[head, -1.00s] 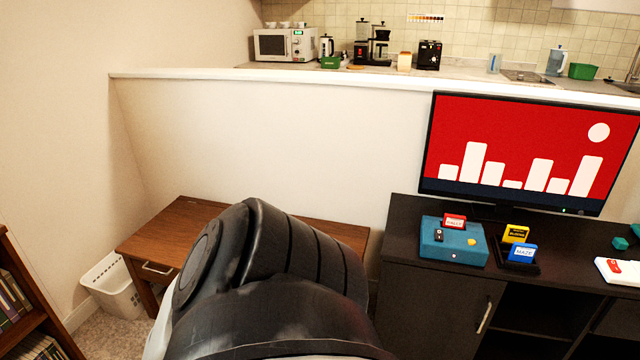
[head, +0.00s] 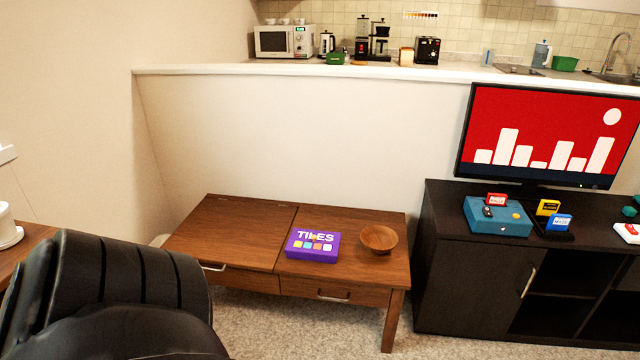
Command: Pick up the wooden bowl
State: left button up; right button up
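The wooden bowl (head: 379,238) sits upright on the right part of a low brown wooden table (head: 230,228), near its back right corner. It looks empty. A purple box marked TILES (head: 313,245) lies to the left of the bowl, apart from it.
A black TV cabinet (head: 461,262) stands right of the table, with a teal box (head: 497,216) and a television (head: 548,137) on it. A half wall (head: 300,140) rises behind the table. Carpet (head: 290,335) in front is clear.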

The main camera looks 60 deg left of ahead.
aim_at(379, 240)
jog(key=u, duration=2.1)
jog(key=i, duration=0.1)
jog(key=z, duration=0.1)
